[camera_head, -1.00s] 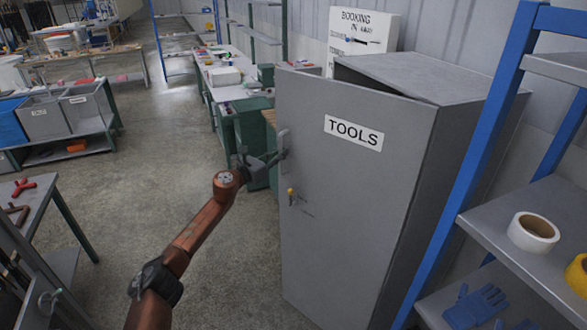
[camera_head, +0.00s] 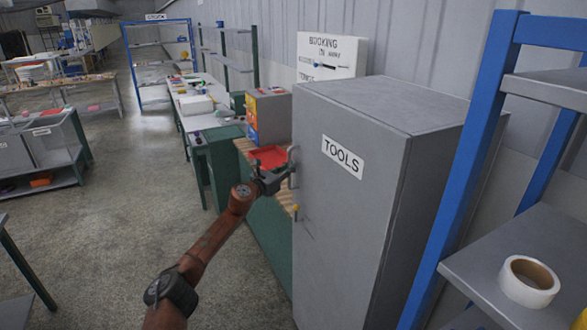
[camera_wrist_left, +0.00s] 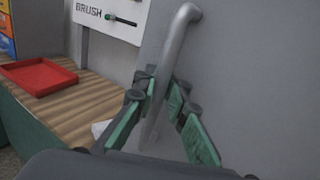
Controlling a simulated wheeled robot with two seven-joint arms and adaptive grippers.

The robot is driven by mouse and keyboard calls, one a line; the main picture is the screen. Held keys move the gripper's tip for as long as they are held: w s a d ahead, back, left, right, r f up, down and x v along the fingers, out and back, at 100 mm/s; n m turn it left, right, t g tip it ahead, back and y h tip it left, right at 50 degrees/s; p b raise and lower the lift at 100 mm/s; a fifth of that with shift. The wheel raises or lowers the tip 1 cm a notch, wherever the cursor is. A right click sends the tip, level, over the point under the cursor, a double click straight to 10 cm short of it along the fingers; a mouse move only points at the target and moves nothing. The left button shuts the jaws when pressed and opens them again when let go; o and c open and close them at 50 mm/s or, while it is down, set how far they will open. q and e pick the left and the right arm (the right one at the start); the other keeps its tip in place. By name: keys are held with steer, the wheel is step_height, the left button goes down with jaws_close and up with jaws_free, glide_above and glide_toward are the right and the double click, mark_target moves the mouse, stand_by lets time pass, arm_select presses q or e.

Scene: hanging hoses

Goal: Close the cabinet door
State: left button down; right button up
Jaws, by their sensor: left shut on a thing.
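The grey cabinet (camera_head: 440,130) stands at the right in the head view, its door (camera_head: 340,215) bearing a TOOLS label (camera_head: 342,157). The door lies flush or nearly flush with the cabinet front, with no clear gap along its top edge. My left gripper (camera_head: 286,174) is at the door's left edge, shut on the door handle (camera_head: 293,160). In the left wrist view the grey bar handle (camera_wrist_left: 178,45) passes between the green-padded fingers of my left gripper (camera_wrist_left: 164,92). A small yellow-headed key or lock (camera_head: 295,211) sits below the handle. My right gripper is not seen.
A workbench with a red tray (camera_head: 268,157) and colored drawers (camera_head: 268,116) stands left of the cabinet. A blue-framed shelf (camera_head: 470,150) with a white tape roll (camera_head: 528,281) is close on the right. Open floor (camera_head: 110,210) lies at left.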

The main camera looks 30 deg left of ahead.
arm_select(q)
steer(key=shift+w+d+f, duration=0.1)
steer(key=shift+f, duration=0.05)
steer(key=c, duration=2.3)
jaws_free()
steer(key=o, duration=0.3)
steer(key=s, duration=0.4)
steer(key=s+a, duration=0.1)
steer(key=s, duration=0.7)
steer(key=shift+a, duration=0.15)
